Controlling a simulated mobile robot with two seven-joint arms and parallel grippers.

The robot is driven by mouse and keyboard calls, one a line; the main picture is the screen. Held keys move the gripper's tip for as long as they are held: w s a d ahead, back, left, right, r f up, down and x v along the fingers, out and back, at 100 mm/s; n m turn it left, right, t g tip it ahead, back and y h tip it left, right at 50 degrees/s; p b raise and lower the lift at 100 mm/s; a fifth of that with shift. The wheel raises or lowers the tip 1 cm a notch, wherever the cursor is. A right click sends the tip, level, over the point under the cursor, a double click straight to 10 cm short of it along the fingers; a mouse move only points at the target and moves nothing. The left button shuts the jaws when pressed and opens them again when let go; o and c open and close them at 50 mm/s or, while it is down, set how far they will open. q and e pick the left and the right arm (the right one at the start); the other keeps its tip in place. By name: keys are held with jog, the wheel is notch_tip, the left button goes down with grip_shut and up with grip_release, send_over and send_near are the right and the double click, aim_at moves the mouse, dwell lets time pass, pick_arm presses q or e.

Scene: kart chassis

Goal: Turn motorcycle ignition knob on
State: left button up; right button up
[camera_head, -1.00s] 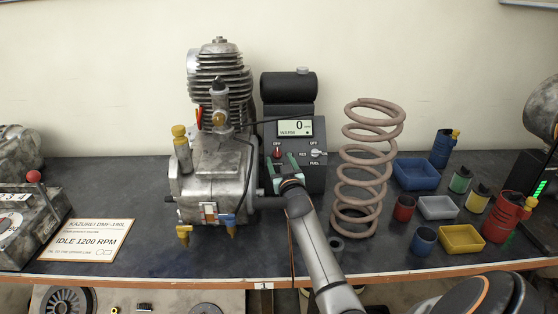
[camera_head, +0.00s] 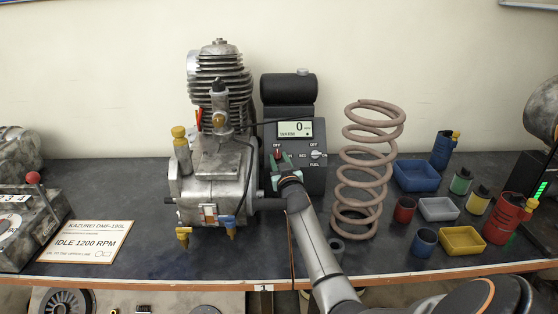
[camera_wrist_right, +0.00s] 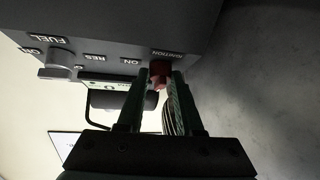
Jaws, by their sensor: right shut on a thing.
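The ignition knob is small and red; in the right wrist view the red knob (camera_wrist_right: 160,68) sits on the control box beside the label "IGNITION". In the head view its red tip (camera_head: 277,154) shows just beyond my fingers. The dark control box (camera_head: 312,183) stands right of the engine (camera_head: 212,165), and its display (camera_head: 295,128) reads 0. My right gripper (camera_head: 283,161) reaches the box front from below. In the right wrist view its two green fingers (camera_wrist_right: 158,80) are shut on the knob, one on each side. My left gripper is not in view.
The fuel knob (camera_wrist_right: 60,66) is near the ignition knob on the same panel. A large coil spring (camera_head: 362,170) stands close to the right of the box. Coloured bins, including a yellow one (camera_head: 461,240), and cans stand further right. The bench front is mostly clear.

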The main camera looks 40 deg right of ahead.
grip_shut()
jog(key=m+b, duration=0.1)
jog(key=m+h+b, duration=0.1)
jog(key=b, duration=0.1)
jog(key=shift+w+a+f+g, duration=0.1)
jog(key=shift+a+f+g, duration=0.1)
jog(key=shift+f+g, duration=0.1)
jog(key=shift+m+h+b, duration=0.4)
jog(key=shift+h+b, duration=0.1)
jog(key=shift+b, duration=0.3)
jog(key=shift+r+m+g+b, duration=0.2)
jog(key=shift+m+g+b, duration=0.25)
jog(key=shift+b, duration=0.3)
jog(key=shift+m+h, duration=0.25)
jog(key=shift+h, duration=0.05)
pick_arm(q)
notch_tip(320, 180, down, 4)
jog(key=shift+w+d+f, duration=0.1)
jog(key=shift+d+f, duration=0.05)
pick_arm(e)
jog(key=shift+r, duration=0.1)
